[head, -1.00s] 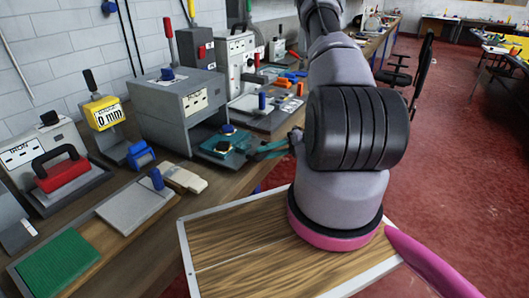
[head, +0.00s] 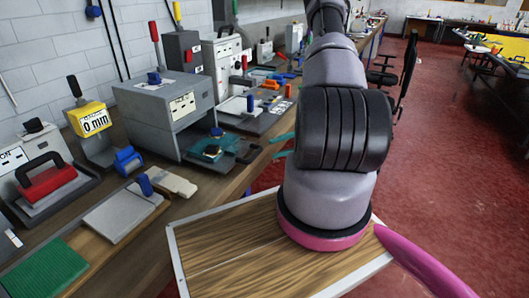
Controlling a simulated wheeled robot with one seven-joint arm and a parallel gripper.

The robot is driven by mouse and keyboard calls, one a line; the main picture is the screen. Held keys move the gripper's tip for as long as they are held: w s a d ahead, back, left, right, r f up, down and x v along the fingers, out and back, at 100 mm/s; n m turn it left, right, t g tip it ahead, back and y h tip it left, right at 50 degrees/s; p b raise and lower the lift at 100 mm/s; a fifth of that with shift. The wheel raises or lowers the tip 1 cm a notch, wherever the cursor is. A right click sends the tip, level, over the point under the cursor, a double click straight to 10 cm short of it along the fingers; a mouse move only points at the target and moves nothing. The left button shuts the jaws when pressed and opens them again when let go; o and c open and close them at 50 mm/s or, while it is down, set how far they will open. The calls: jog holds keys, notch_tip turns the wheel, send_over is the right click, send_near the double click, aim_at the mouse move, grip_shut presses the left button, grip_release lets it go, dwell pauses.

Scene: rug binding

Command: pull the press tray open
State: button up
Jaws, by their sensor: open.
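The grey press (head: 183,108) stands on the bench at the left, with an open front. Its tray (head: 232,146) sticks out of the lower front towards my arm. A teal piece with a dark and yellow part (head: 211,151) lies on the tray, and a blue knob (head: 216,132) stands by it. The tray's black handle (head: 250,154) faces right. My gripper (head: 280,146) is open, its teal fingers just right of the handle and apart from it. My arm hides the rest of the gripper.
Another press (head: 226,62) stands behind. Red floor (head: 430,200) is open at right.

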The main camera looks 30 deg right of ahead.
jog(key=shift+v, duration=1.4)
jog(key=a+r+n+g+h, duration=0.2)
jog(key=a+r+n+h, duration=0.2)
jog(key=r+n, duration=0.55)
jog(key=a+r+n+g+h, duration=0.2)
jog(key=a+r+n+h, duration=0.25)
jog(key=r+n, duration=0.55)
jog(key=s+a+r+n+t+h, duration=0.2)
jog(key=s+a+r+n+t, duration=0.1)
jog(key=r+n, duration=0.5)
jog(key=s+a+r+n+t+h, duration=0.3)
jog(key=r+n+t, duration=0.3)
jog(key=r+n, duration=0.2)
notch_tip(320, 180, up, 3)
jog(key=shift+s+a+f, duration=0.2)
jog(key=shift+s+a, duration=0.25)
jog(key=shift+s, duration=0.1)
jog(key=shift+h, duration=0.25)
